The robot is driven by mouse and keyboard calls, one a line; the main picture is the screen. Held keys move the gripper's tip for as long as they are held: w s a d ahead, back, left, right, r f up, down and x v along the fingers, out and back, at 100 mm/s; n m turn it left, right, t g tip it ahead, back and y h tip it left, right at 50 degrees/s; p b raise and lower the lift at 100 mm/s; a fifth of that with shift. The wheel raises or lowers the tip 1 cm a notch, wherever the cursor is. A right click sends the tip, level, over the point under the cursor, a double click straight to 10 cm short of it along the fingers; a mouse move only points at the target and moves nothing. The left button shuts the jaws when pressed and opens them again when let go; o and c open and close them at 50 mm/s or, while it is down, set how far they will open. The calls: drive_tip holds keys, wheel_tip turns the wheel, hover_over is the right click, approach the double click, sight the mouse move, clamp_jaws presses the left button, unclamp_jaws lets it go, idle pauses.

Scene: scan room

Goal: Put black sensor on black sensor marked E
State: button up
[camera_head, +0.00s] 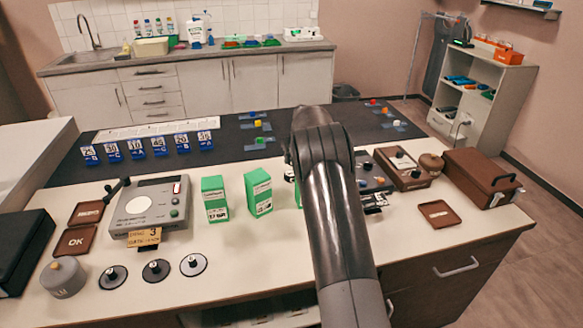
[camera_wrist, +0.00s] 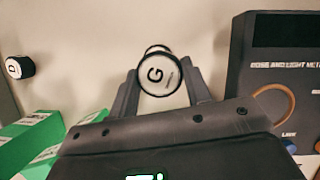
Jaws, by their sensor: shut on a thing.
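My gripper (camera_wrist: 160,90) is shut on a small round black-rimmed sensor with a white face marked G (camera_wrist: 158,75), in the wrist view. The face points toward the camera. A second small black sensor with a white face marked D (camera_wrist: 19,67) is at the left edge of the wrist view, apart from the gripper. I cannot make out a sensor marked E in either view. In the head view my arm hides the gripper and the held sensor.
Green boxes (camera_head: 215,199) stand left of my arm, also at lower left in the wrist view (camera_wrist: 38,135). A dark light meter (camera_wrist: 280,70) is close on the right. A grey device (camera_head: 150,205), brown cases (camera_head: 480,178) and several discs (camera_head: 193,264) occupy the counter.

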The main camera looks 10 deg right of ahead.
sight(292, 174)
drive_tip(key=shift+w+a+f, duration=0.4)
drive_tip(key=shift+a, duration=0.05)
drive_tip(key=shift+f, duration=1.95)
drive_tip(key=shift+f, duration=0.1)
drive_tip(key=o, duration=1)
